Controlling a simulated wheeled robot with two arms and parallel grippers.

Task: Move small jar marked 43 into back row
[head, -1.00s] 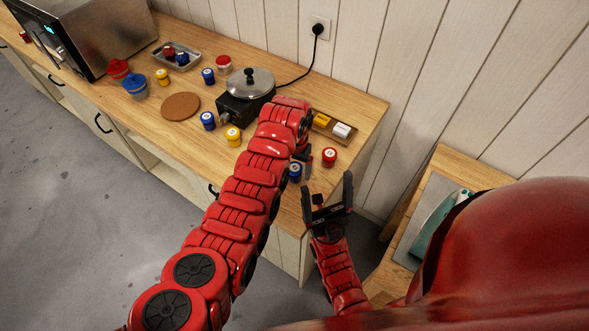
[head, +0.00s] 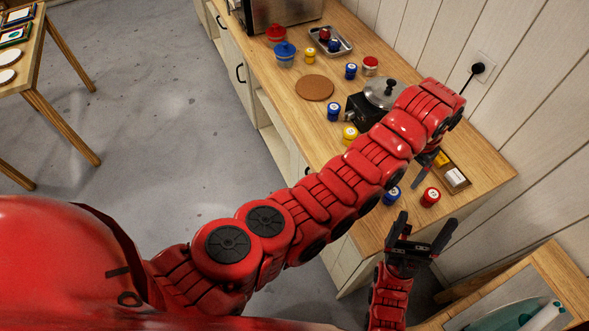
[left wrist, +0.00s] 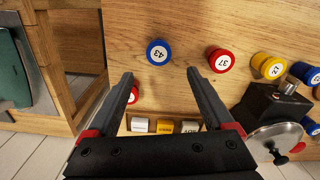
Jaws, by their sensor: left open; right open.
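The small blue jar marked 43 (left wrist: 158,52) stands upright on the wooden counter, just beyond my left fingertips in the left wrist view. It also shows in the head view (head: 391,195), near the counter's front edge. My left gripper (left wrist: 160,76) is open and empty above the counter, its fingers apart and pointing toward the jar; the arm partly hides it in the head view. A red jar marked 37 (left wrist: 220,60) stands right of jar 43 in the left wrist view. My right gripper (head: 420,240) is open and empty, off the counter's near end.
Another red jar (head: 430,197) stands near a tray of white and yellow blocks (head: 455,178). A cork mat (head: 314,88) lies beyond.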

